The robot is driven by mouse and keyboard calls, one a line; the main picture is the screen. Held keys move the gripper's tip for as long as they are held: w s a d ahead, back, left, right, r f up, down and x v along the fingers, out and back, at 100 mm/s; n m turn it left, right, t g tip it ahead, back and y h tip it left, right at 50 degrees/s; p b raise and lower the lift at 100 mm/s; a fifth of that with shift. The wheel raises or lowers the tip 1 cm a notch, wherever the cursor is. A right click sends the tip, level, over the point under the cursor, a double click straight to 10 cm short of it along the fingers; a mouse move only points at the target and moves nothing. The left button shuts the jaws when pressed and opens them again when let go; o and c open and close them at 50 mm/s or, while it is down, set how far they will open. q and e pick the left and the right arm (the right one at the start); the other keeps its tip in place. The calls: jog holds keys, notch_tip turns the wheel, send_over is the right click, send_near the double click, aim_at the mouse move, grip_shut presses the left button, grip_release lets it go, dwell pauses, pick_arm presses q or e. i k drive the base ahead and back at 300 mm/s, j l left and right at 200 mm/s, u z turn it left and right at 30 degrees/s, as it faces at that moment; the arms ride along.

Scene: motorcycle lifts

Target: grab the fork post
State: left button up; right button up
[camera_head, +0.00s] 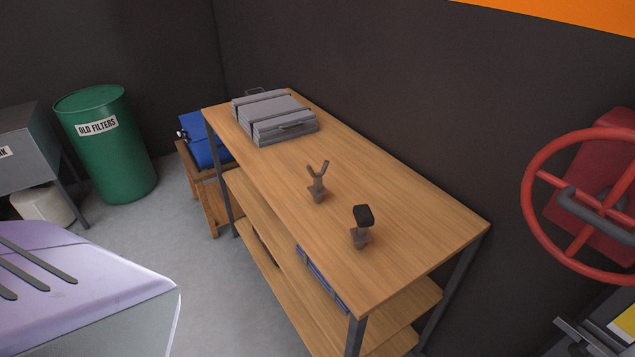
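The fork post (318,182) is a small brownish-grey post with a Y-shaped top. It stands upright on the wooden tabletop (400,208) near its front edge, about midway along. A second post (361,228) with a black padded top stands to its right, closer to the near end of the table, apart from the fork post. Neither of my grippers shows in the head view, and nothing is touching the fork post.
A grey case (275,118) lies at the table's far end. A blue object (322,278) is on the shelf below. A red wheel (531,205) stands at right. A green barrel (106,150) and a pale lilac surface (75,285) are at left. Bare floor lies between.

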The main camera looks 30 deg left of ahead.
aim_at(318, 189)
jog(key=j+z, duration=0.25)
jog(key=j, duration=0.45)
jog(key=j+z, duration=0.25)
jog(key=j, duration=0.45)
jog(key=k+j+z, duration=0.2)
jog(key=j, duration=0.5)
jog(key=i, duration=0.1)
